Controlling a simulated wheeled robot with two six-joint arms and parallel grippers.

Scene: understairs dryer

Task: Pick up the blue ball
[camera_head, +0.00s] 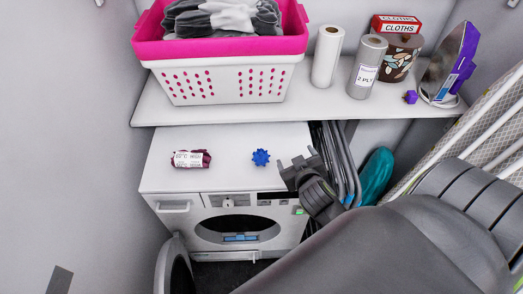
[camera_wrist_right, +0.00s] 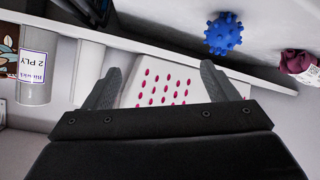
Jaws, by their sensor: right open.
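The blue ball (camera_head: 261,157) is small and spiky and sits on the white dryer top (camera_head: 225,148), right of the middle. It also shows in the right wrist view (camera_wrist_right: 223,34), beyond the fingertips and apart from them. My right gripper (camera_head: 297,163) is just right of the ball in the head view, with its fingers spread and nothing between them. Its two fingers also show in the right wrist view (camera_wrist_right: 160,80). My left gripper is not in the head view; only a small dark piece shows at the lower left edge.
A maroon bundle with a white label (camera_head: 191,159) lies left of the ball. A shelf (camera_head: 145,105) above holds a pink and white basket (camera_head: 222,80), paper rolls (camera_head: 327,56) and an iron (camera_head: 450,62). Folded grey poles (camera_head: 343,160) stand right of the dryer, whose door (camera_head: 175,265) hangs open.

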